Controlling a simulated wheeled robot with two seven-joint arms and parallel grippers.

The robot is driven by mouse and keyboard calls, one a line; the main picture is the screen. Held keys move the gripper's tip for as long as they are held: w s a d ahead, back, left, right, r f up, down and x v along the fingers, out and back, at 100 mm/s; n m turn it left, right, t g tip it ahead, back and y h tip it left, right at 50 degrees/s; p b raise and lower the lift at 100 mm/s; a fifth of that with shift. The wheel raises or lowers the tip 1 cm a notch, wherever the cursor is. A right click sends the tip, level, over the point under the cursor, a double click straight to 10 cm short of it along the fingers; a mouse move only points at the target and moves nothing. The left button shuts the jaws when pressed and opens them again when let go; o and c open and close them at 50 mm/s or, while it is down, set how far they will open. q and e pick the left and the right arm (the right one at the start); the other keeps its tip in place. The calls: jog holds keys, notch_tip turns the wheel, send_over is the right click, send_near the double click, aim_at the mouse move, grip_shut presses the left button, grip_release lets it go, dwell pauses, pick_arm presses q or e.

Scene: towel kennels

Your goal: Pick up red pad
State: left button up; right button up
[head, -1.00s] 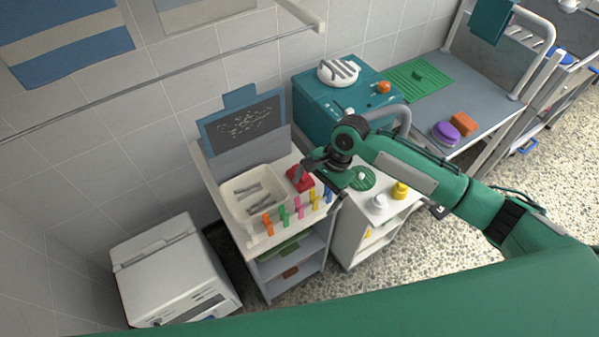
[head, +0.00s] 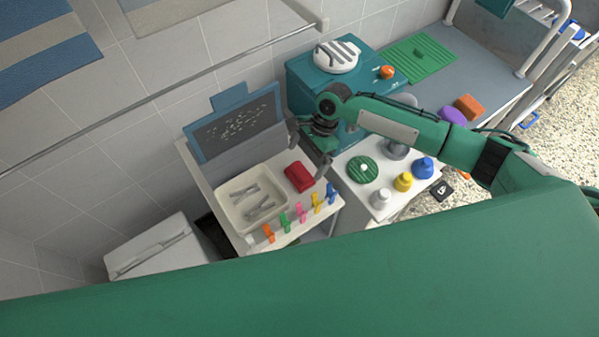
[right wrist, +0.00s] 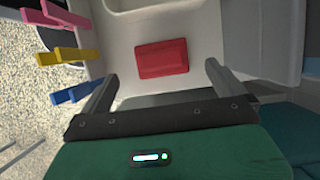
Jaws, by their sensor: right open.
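The red pad (head: 299,177) lies flat on the white top of a small cart, just right of a cream tray. It also shows in the right wrist view (right wrist: 162,58), ahead of the fingers and roughly centred between them. My right gripper (head: 308,150) is above the pad and toward its back right in the head view. In the right wrist view its two fingers (right wrist: 158,85) are spread wide with nothing between them. The pad is apart from both fingers. My left gripper is not in view.
The cream tray (head: 223,205) holds grey tongs-like items. Coloured clips, including an orange one (head: 268,233), line the cart's front edge. A blue-framed board (head: 235,124) stands behind. A second white cart at right carries a green disc (head: 362,169) and weight-like knobs (head: 403,181).

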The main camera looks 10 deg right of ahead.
aim_at(301, 169)
jog(key=shift+a+f, duration=0.25)
jog(key=shift+f, duration=0.6)
jog(key=p+x, duration=0.1)
jog(key=x, duration=0.3)
jog(key=shift+s+d+f, duration=0.1)
jog(key=shift+a+f, duration=0.2)
jog(key=shift+f, duration=0.35)
jog(key=shift+s, duration=0.1)
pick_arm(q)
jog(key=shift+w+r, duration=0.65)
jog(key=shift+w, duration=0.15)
pick_arm(e)
jog(key=c, duration=0.9)
